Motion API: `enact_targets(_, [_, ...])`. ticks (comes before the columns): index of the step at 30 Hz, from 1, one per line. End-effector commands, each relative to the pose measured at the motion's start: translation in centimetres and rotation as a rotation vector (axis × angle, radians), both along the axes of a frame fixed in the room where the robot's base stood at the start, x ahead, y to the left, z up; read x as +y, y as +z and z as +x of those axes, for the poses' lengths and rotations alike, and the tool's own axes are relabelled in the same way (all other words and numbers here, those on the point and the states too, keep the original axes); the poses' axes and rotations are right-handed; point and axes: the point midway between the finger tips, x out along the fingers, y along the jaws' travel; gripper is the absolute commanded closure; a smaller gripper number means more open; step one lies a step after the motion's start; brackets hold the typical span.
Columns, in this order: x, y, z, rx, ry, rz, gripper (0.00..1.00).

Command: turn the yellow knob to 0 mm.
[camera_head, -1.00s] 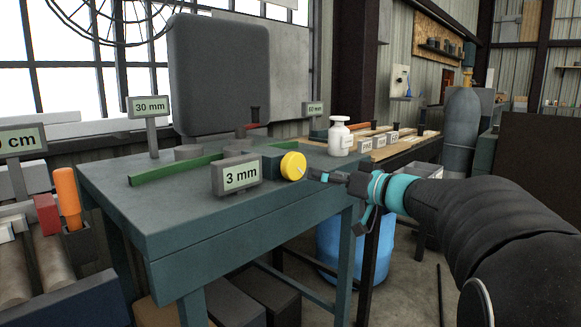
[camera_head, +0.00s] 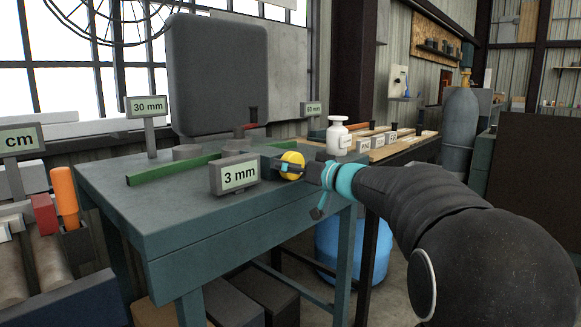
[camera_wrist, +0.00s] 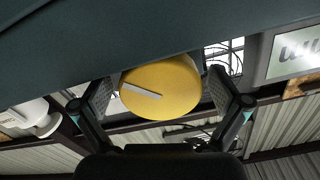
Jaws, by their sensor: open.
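The yellow knob (camera_head: 292,160) is on the near side of the teal bench, just right of a sign reading "3 mm" (camera_head: 240,175). In the wrist view the knob (camera_wrist: 165,92) is a round yellow disc with a pale grey bar across part of its face. My gripper (camera_head: 290,167) is at the knob and partly covers it in the head view. In the wrist view my gripper (camera_wrist: 165,100) is open, with one finger on each side of the knob. A gap shows at the right finger; whether the left finger touches is hard to tell.
The teal bench (camera_head: 165,215) carries a green bar (camera_head: 170,170), a "30 mm" sign (camera_head: 148,107) and a "60 mm" sign (camera_head: 312,109). A white bottle (camera_head: 338,137) stands behind and right of the knob. A blue drum (camera_head: 352,250) is below at right.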

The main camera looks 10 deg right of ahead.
Motion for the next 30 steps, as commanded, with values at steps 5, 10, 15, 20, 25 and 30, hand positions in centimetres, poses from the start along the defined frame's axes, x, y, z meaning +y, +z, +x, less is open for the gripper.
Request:
enact_targets(5, [-0.02,0.01,-0.02,0.000,0.000,0.000,0.36])
enact_targets(10, [-0.02,0.02,-0.02,0.000,0.000,0.000,0.61])
enact_targets(15, [-0.03,0.05,-0.02,-0.007,0.000,-0.010,0.61])
enact_targets(20, [-0.04,0.12,-0.01,-0.036,-0.001,-0.050,0.61])
enact_targets(25, [-0.05,0.16,0.00,-0.097,-0.001,-0.134,0.61])
enact_targets(30, [-0.06,0.10,0.01,-0.176,-0.002,-0.243,0.61])
